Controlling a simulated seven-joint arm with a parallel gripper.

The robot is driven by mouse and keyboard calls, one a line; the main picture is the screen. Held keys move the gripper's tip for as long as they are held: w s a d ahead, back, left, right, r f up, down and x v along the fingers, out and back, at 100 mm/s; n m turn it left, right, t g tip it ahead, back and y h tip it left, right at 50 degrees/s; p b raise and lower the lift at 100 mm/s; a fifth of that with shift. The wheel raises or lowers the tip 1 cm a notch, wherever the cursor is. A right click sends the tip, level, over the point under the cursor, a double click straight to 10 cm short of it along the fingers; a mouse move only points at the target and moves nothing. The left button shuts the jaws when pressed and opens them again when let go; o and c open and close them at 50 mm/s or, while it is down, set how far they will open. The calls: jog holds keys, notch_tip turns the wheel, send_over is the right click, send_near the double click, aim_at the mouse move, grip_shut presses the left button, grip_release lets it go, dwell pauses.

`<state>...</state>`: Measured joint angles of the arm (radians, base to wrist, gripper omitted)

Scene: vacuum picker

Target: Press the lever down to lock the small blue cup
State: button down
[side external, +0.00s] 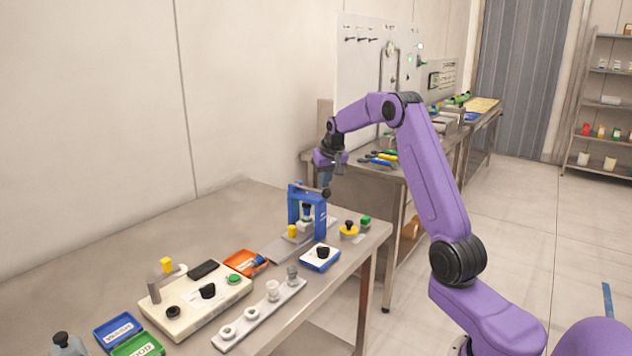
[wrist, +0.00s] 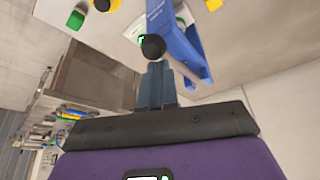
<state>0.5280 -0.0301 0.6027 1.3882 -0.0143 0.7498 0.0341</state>
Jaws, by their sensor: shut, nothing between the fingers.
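The blue press (side external: 320,215) stands near the far end of the front table, and its frame also shows in the wrist view (wrist: 180,35). Its lever ends in a black ball knob (side external: 326,193), which shows just beyond my fingertips in the wrist view (wrist: 153,46). My gripper (side external: 325,182) is shut and empty, fingers pointing down over the knob; whether they touch it I cannot tell. A small dark blue piece (side external: 306,210), perhaps the cup, sits inside the press on a pale block; it is too small to make out clearly.
A yellow piece with a black knob (side external: 349,231), a green block (side external: 365,221) and a blue-and-white tray (side external: 320,258) lie close to the press. An orange tray (side external: 245,263) and a cream fixture (side external: 195,305) are nearer the camera. A second bench stands behind.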

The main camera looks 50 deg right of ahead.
notch_tip(320, 180, up, 8)
jog(key=shift+f, duration=0.15)
dwell(0.7)
dwell(0.4)
jog(key=s+a+n+y, duration=0.1)
jog(key=s+a+n, duration=0.15)
jog(key=a, duration=0.95)
jog(key=s+a+n+y, duration=0.15)
jog(key=a+n, duration=0.25)
jog(key=a, duration=0.9)
jog(key=s+a+f+n+g, duration=0.1)
jog(key=s+a+f+n, duration=0.15)
jog(key=s+a, duration=0.55)
jog(key=s+a+f+n+g, duration=0.1)
jog(key=s+a+n, duration=0.2)
jog(key=s, duration=0.5)
jog(key=s+a+f+n+g, duration=0.1)
jog(key=s+a+n, duration=0.1)
jog(key=s+a, duration=0.35)
jog(key=s+d+f+n, duration=0.2)
jog(key=s, duration=0.5)
jog(key=s+d+f+n, duration=0.1)
jog(key=s+d+n, duration=0.1)
jog(key=s, duration=0.6)
jog(key=shift+s+d+f+n+g, duration=0.2)
jog(key=shift+f+n+g, duration=0.1)
jog(key=shift+f+g, duration=0.1)
